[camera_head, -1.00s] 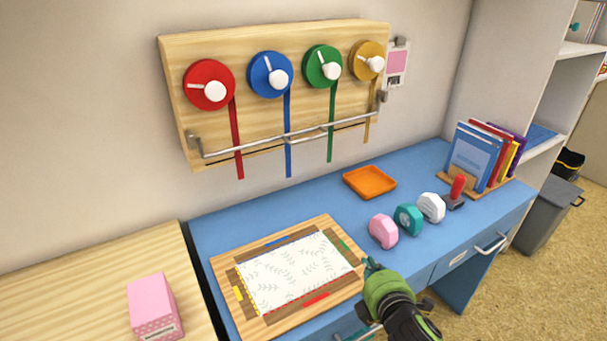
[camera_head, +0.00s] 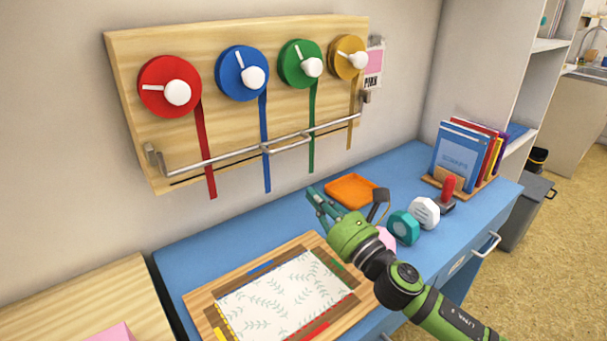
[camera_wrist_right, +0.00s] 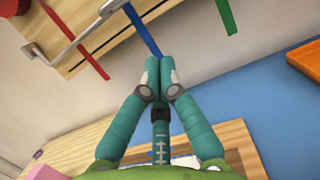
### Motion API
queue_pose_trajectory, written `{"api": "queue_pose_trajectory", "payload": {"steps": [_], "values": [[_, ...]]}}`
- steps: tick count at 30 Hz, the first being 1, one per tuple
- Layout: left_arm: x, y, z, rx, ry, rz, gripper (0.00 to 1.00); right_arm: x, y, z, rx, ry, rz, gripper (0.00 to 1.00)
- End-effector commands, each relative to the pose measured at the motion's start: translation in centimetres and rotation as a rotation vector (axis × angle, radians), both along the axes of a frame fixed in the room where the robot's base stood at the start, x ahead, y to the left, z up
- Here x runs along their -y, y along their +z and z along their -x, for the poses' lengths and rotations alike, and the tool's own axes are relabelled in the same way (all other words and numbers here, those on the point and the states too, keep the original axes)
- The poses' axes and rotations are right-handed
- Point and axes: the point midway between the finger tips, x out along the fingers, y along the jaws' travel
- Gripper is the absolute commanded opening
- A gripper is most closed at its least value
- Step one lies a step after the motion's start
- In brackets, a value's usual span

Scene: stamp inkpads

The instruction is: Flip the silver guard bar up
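The silver guard bar (camera_head: 225,160) runs across the lower part of the wooden board, in front of the hanging red, blue, green and yellow strips. It is hinged at brackets at both ends and has a small loop in its middle. In the right wrist view its left part shows at upper left (camera_wrist_right: 68,48). My right gripper (camera_head: 316,197) is below and right of the bar, apart from it, over the blue desk. Its fingertips (camera_wrist_right: 160,63) are together with nothing seen between them. The blue strip's end appears just beyond them. My left gripper is not in view.
Red (camera_head: 169,80), blue, green and yellow discs with white knobs sit on the board. Below are a framed paper tray (camera_head: 205,305), an orange tray (camera_head: 352,190), a teal block (camera_head: 402,228), a white block and a book rack. My gripper partly hides a pink block.

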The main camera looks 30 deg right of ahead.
Motion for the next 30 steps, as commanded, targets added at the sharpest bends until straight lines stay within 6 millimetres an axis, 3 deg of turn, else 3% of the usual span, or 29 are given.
{"api": "queue_pose_trajectory", "payload": {"steps": [19, 24, 30], "values": [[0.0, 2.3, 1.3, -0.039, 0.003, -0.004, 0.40, -1.3, 2.8, -9.5, 0.002, 0.000, -0.003, 0.00], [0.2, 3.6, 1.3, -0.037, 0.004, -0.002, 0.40, -1.1, 4.8, -7.8, -0.001, 0.000, -0.001, 0.00], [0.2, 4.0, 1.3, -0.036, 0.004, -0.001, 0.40, -1.0, 5.6, -7.1, 0.000, 0.000, -0.002, 0.00]]}}
